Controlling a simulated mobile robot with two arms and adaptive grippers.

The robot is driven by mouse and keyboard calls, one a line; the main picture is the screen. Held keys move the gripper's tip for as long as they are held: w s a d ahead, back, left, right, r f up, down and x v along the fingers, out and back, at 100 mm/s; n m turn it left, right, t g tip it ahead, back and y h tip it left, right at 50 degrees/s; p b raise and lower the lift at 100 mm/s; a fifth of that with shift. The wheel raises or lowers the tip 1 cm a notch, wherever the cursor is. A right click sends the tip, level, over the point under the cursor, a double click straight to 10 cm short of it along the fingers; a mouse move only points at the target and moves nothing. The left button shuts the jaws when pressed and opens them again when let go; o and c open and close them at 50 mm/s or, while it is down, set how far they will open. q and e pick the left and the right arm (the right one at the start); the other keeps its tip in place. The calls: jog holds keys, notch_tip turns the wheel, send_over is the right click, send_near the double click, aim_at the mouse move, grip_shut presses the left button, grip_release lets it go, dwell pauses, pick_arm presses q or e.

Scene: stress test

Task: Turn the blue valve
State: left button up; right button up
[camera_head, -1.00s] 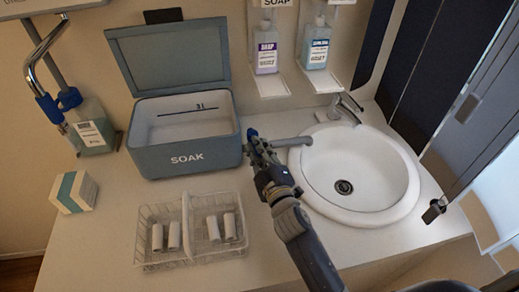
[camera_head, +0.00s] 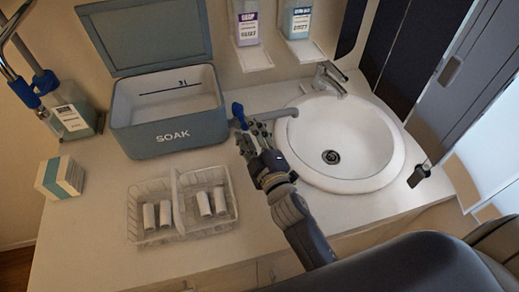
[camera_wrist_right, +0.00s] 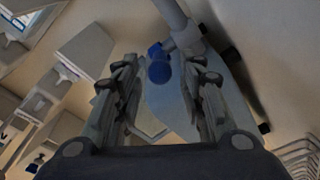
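The blue valve (camera_head: 239,112) is a small blue handle at the left end of a grey pipe (camera_head: 272,116), between the SOAK box and the sink. My right gripper (camera_head: 253,132) is just in front of and below the handle, with its fingers spread. In the right wrist view the blue valve (camera_wrist_right: 158,65) shows between and beyond the two open fingers of the gripper (camera_wrist_right: 160,85), with a visible gap on both sides. I see no grip on it. My left gripper is not in view.
The SOAK box (camera_head: 170,138) with its lid up stands left of the valve. A wire basket (camera_head: 180,232) with several white rolls is left of my right arm. The white sink (camera_head: 388,180) is to the right. Two dispensers (camera_head: 247,20) hang behind.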

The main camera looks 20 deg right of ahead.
jog(key=s, duration=0.8)
jog(key=shift+d, duration=0.3)
jog(key=shift+w, duration=0.1)
jog(key=shift+d, duration=0.1)
jog(key=c, duration=0.7)
jog(key=shift+d+r+m, duration=0.15)
jog(key=shift+d+m, duration=0.2)
jog(key=shift+m, duration=0.25)
grip_shut()
jog(key=w+d+r+m+g+y+p, duration=0.1)
jog(key=d+r+m+y+p, duration=0.2)
jog(key=m, duration=0.7)
jog(key=w+d+r+m+g, duration=0.1)
jog(key=d+r+m, duration=0.3)
jog(key=m, duration=0.5)
jog(key=w+a+f+p, duration=0.3)
jog(key=w+a+f, duration=0.1)
jog(key=w, duration=0.5)
jog(key=shift+a+f, duration=0.4)
jog(key=shift+a, duration=0.2)
